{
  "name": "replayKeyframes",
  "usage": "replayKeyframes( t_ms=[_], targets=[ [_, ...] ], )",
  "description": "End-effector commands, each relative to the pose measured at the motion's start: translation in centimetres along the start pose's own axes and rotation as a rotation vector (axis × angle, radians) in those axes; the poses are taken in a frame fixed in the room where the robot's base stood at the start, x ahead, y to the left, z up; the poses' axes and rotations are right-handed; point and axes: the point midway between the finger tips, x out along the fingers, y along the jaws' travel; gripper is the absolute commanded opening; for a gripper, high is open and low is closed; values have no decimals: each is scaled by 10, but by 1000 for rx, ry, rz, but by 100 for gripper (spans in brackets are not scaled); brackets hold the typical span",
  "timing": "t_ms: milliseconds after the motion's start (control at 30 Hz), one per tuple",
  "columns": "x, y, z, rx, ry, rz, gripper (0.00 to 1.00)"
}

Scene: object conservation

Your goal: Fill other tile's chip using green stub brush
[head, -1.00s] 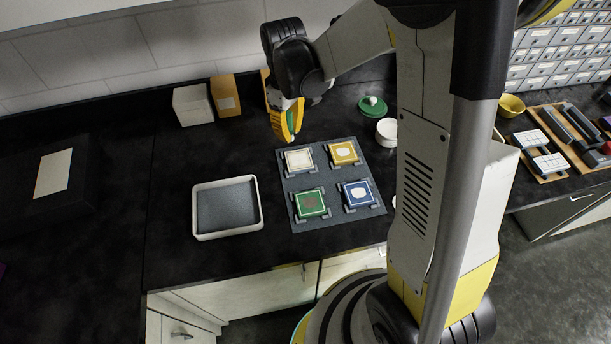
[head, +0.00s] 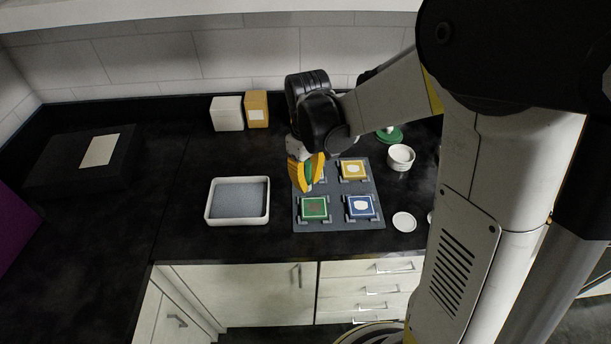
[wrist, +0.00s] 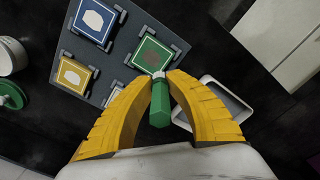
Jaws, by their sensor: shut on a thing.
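My gripper (head: 307,187) has yellow fingers shut on the green stub brush (wrist: 159,106), held above the grey mat (head: 338,219). In the wrist view the brush's pale tip overlaps the near edge of the green tile (wrist: 152,54); I cannot tell if it touches. The green tile (head: 314,208) has a reddish-brown mark. The blue tile (head: 350,199) and yellow tile (head: 345,163) each have a white patch.
A white tray with a grey bottom (head: 208,216) stands left of the mat. A white pot (head: 400,160), a green lid (head: 389,139) and a white disc (head: 404,222) lie to the right. A white box (head: 227,114) and an orange box (head: 257,110) stand at the back.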

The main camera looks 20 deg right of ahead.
Motion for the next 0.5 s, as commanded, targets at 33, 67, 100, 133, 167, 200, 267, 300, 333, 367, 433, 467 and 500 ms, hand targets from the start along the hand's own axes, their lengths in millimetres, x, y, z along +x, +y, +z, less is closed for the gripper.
replayKeyframes(
  t_ms=[33, 67, 100, 133, 167, 200, 267, 300, 333, 367, 433, 467, 500],
  targets=[
    [1, -1, 1, 5, 0, 0, 0],
    [1, -1, 2, 8, 0, 0, 0],
    [1, -1, 2, 10, 0, 0, 0],
    [2, -2, 2, 11, 0, 0, 0],
    [2, -2, 2, 12, 0, 0, 0],
    [4, -2, 2, 12, 0, 0, 0],
    [6, -2, 2, 12, 0, 0, 0],
    [9, -2, 2, 12, 0, 0, 0],
    [11, -2, 2, 12, 0, 0, 0],
    [13, -2, 2, 12, 0, 0, 0],
    [19, -2, 2, 11, 0, 0, 0],
    [22, -2, 2, 11, 0, 0, 0],
    [26, -2, 2, 11, 0, 0, 0]
  ],
)
